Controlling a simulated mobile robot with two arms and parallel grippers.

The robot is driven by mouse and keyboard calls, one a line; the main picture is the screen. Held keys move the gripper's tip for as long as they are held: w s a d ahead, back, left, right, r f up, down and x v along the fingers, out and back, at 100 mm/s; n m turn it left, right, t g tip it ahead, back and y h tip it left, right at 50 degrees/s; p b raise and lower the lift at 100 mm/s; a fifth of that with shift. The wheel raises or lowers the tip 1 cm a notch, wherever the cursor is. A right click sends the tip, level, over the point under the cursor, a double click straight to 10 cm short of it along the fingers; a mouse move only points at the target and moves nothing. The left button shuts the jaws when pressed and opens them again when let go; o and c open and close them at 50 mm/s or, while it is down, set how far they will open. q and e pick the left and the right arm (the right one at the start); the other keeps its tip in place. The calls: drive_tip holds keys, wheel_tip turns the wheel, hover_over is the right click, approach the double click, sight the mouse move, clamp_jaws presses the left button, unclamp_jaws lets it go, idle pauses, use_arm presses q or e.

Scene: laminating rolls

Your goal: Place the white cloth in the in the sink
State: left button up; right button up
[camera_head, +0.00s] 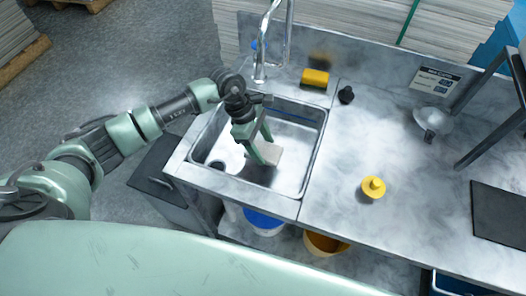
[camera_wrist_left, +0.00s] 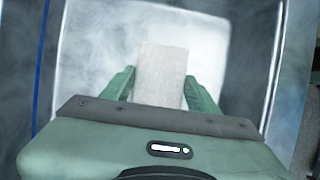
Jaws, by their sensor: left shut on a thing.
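My left gripper (camera_head: 262,154) reaches into the metal sink (camera_head: 312,118) from above. It is shut on the white cloth (camera_head: 271,153), a small pale, flat rectangle. In the left wrist view the cloth (camera_wrist_left: 161,74) sits between the two green fingers of the gripper (camera_wrist_left: 160,90), with the sink basin (camera_wrist_left: 110,45) behind it. The cloth appears within the basin's outline. I cannot tell whether it touches the sink bottom. My right gripper is not in view.
A faucet (camera_head: 260,65) stands behind the sink. A yellow sponge-like block (camera_head: 315,77) and a dark knob-like object (camera_head: 346,95) sit at the back edge. A yellow object (camera_head: 373,187) stands on the grey counter (camera_head: 335,200). Blue and orange buckets show below.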

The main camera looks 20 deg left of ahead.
sight(263, 155)
use_arm(q)
wheel_tip(263, 155, down, 4)
drive_tip(key=shift+f+p, duration=0.2)
drive_tip(key=shift+p, duration=0.25)
drive_tip(key=shift+f, duration=0.1)
drive_tip(key=shift+f, duration=0.1)
drive_tip(key=o, duration=1.3)
